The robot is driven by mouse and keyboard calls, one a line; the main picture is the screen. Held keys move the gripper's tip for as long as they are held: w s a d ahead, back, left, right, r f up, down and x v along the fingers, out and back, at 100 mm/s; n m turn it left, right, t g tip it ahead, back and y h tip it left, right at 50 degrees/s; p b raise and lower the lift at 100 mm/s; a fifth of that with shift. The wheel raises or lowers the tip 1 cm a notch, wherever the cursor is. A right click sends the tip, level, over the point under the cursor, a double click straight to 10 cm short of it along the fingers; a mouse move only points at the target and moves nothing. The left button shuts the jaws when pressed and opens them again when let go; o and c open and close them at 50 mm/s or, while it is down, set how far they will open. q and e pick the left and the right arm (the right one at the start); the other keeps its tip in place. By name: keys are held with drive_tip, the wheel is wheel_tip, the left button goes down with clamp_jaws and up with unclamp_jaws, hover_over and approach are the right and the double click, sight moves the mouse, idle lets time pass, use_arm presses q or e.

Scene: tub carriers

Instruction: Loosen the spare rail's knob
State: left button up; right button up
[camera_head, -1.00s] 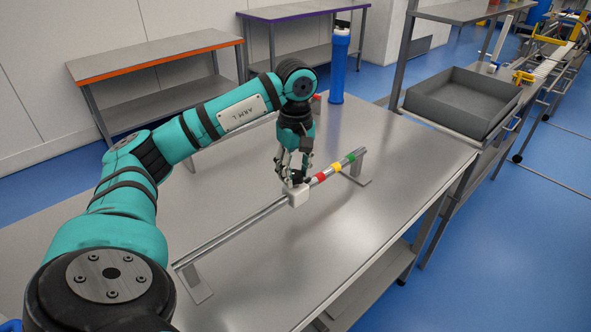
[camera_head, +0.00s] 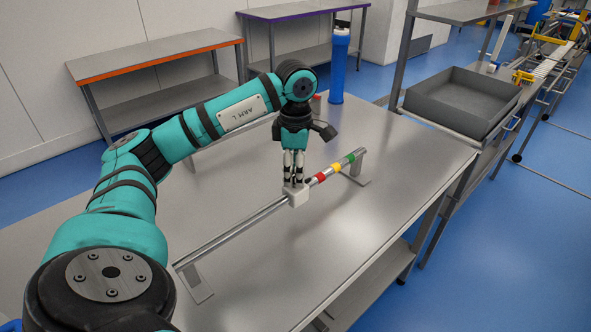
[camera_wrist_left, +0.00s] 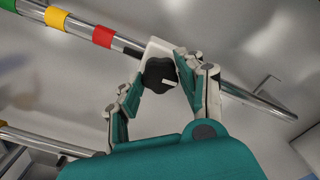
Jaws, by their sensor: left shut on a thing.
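A metal rail (camera_head: 235,227) on two end brackets runs across the steel table, with red, yellow and green bands toward its far end. A white sliding block (camera_head: 298,198) sits on the rail just short of the red band. In the left wrist view, a black lobed knob (camera_wrist_left: 157,75) with a white mark is on the block; the mark points right in the picture. My left gripper (camera_head: 296,183) points down over the block, its fingers shut on the knob from both sides. In the head view the fingers mostly hide the knob. My right gripper is not in view.
A blue bottle (camera_head: 339,66) stands at the table's back edge, with a small red-topped item (camera_head: 316,101) near it. A grey tray (camera_head: 461,98) sits on a bench to the right. The steel table (camera_head: 400,190) is clear right of the rail.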

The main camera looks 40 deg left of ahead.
use_arm(q)
drive_tip(key=shift+n, duration=0.8)
drive_tip(key=o, duration=1.2)
drive_tip(key=shift+c, duration=0.2)
wheel_tip(320, 180, up, 12)
